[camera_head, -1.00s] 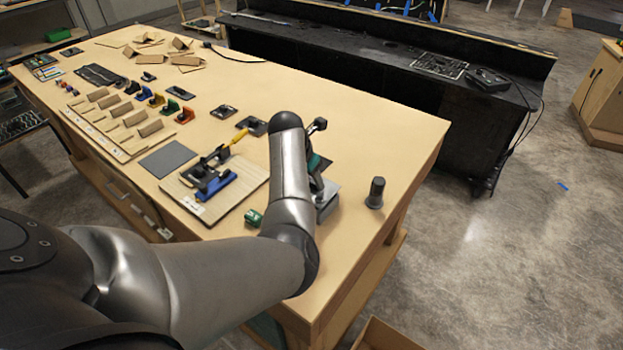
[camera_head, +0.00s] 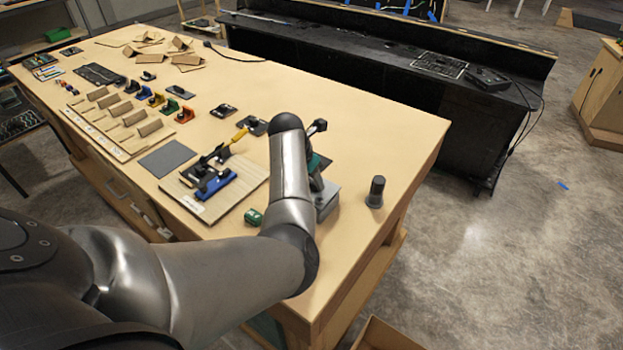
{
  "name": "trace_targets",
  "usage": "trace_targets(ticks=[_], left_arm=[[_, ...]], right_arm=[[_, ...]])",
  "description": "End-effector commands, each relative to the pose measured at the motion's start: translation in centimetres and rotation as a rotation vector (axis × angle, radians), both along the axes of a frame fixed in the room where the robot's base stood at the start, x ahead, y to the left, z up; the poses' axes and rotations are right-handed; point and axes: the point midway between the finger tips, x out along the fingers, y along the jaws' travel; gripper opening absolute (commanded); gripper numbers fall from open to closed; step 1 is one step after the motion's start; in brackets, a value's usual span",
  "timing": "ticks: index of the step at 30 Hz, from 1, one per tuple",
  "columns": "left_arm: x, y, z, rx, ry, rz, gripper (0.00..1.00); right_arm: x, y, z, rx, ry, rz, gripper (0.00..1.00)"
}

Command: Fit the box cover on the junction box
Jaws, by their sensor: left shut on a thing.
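My left arm reaches in from the left and bends over the right part of the wooden table. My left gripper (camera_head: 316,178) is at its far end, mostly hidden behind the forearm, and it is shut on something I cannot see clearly. A grey metal box (camera_head: 327,200), which looks like the junction box, shows partly just right of the forearm, below the gripper. A teal piece (camera_head: 322,162) shows beside the gripper. The box cover cannot be told apart, and contact with the box is hidden. My right gripper is not in view.
A dark cylinder (camera_head: 376,191) stands right of the box, near the table's (camera_head: 400,125) right edge. A small green block (camera_head: 253,217) lies left of the forearm. A wooden board (camera_head: 225,205) holds a blue and black fixture. The table's back right is clear.

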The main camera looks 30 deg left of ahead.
Motion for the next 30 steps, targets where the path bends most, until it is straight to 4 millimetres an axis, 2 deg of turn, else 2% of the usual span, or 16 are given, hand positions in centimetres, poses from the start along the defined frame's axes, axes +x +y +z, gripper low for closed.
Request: trace_targets(ticks=[30], left_arm=[[0.0, 0.0, -1.2, 0.0, 0.0, 0.0, 0.0]], right_arm=[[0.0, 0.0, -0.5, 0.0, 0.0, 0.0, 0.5]])
